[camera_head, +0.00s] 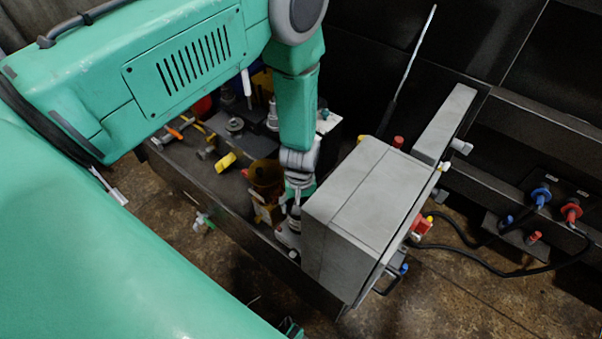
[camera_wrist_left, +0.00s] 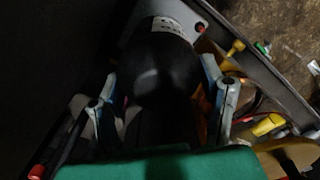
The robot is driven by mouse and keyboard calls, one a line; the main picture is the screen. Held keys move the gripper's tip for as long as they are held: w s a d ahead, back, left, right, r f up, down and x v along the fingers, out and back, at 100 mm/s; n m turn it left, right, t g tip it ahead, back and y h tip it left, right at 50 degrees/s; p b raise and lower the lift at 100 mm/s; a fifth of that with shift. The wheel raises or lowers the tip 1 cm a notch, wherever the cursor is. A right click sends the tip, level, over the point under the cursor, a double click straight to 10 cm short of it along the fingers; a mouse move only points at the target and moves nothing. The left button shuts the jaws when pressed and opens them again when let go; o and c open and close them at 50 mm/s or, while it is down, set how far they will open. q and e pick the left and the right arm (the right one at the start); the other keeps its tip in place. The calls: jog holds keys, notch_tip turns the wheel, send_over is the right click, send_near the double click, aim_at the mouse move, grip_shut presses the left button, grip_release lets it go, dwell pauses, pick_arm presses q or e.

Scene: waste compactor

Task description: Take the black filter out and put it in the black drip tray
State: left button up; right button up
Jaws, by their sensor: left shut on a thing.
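In the head view my left gripper (camera_head: 294,205) reaches down beside the grey box, and the filter is mostly hidden there. A black low-walled tray (camera_head: 232,226) lies under the machinery; I cannot tell whether it is the drip tray.
The grey box (camera_head: 352,215) stands close to the right of my left gripper. A brass-coloured part (camera_head: 266,176) and a yellow handle (camera_head: 226,161) are close on its left. Cables and blue and red connectors (camera_head: 571,209) are at the right. Brown floor lies in front.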

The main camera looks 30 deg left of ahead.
pick_arm(q)
jog(key=shift+a+n, duration=0.1)
jog(key=shift+n, duration=0.5)
jog(key=n, duration=0.2)
jog(key=shift+n, duration=1.1)
jog(key=shift+c, duration=0.5)
jog(key=shift+a+n, duration=0.15)
jog(key=shift+n, duration=0.35)
jog(key=shift+c, duration=1.1)
jog(key=shift+s+a, duration=0.1)
jog(key=shift+f, duration=0.1)
pick_arm(e)
jog(key=shift+a+r, duration=0.25)
jog(key=shift+a, duration=0.1)
